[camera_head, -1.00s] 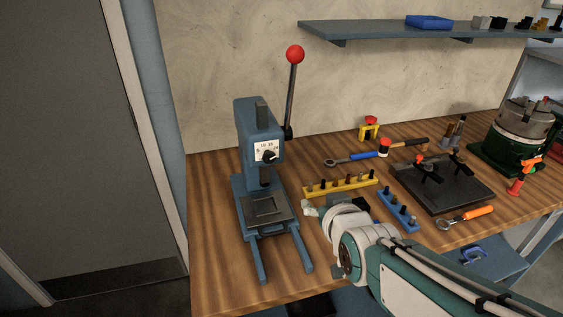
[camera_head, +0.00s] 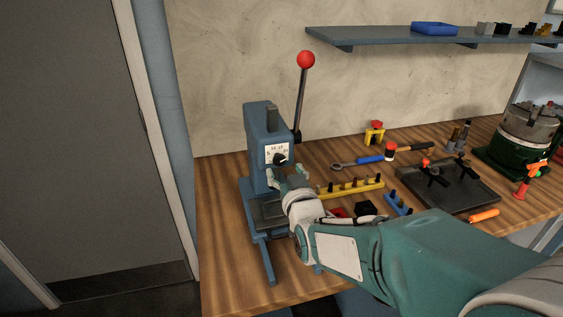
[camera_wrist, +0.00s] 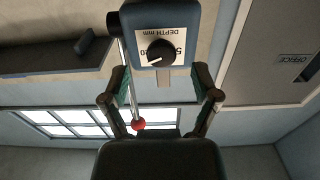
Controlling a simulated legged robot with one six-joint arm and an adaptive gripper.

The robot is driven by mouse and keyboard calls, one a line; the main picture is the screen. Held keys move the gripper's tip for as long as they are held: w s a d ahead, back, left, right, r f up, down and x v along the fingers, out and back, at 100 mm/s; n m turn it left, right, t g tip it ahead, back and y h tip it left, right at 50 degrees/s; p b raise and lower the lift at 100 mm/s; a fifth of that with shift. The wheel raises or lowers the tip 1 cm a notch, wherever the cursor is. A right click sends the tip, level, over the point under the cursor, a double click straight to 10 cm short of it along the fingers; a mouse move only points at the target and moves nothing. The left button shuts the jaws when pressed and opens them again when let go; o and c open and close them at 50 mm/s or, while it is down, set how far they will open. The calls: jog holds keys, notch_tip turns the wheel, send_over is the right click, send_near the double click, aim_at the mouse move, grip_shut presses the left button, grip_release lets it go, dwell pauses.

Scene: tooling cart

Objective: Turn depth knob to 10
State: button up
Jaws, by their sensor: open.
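The blue press (camera_head: 262,125) stands at the left of the bench. Its black depth knob (camera_head: 281,160) sits on a white dial plate (camera_head: 270,152) on the front. My gripper (camera_head: 286,172) is open and empty, just in front of and slightly below the knob. In the wrist view the press is upside down. There the knob (camera_wrist: 160,52) lies beyond the two spread fingers (camera_wrist: 160,92), roughly centred between them and apart from them. The dial plate (camera_wrist: 180,38) reads "DEPTH mm". The knob covers part of the scale, so I cannot tell its exact setting.
The press lever with a red ball (camera_head: 306,60) rises behind the press. A yellow holder (camera_head: 352,188) with several pegs lies right of my wrist. A ratchet (camera_head: 357,161), a black plate (camera_head: 450,190) and a green chuck (camera_head: 510,158) are farther right. A shelf (camera_head: 390,38) hangs above.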

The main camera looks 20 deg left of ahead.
aim_at(280, 163)
jog(key=x, duration=0.4)
jog(key=shift+a, duration=0.1)
grip_shut()
jog(key=shift+s, duration=0.1)
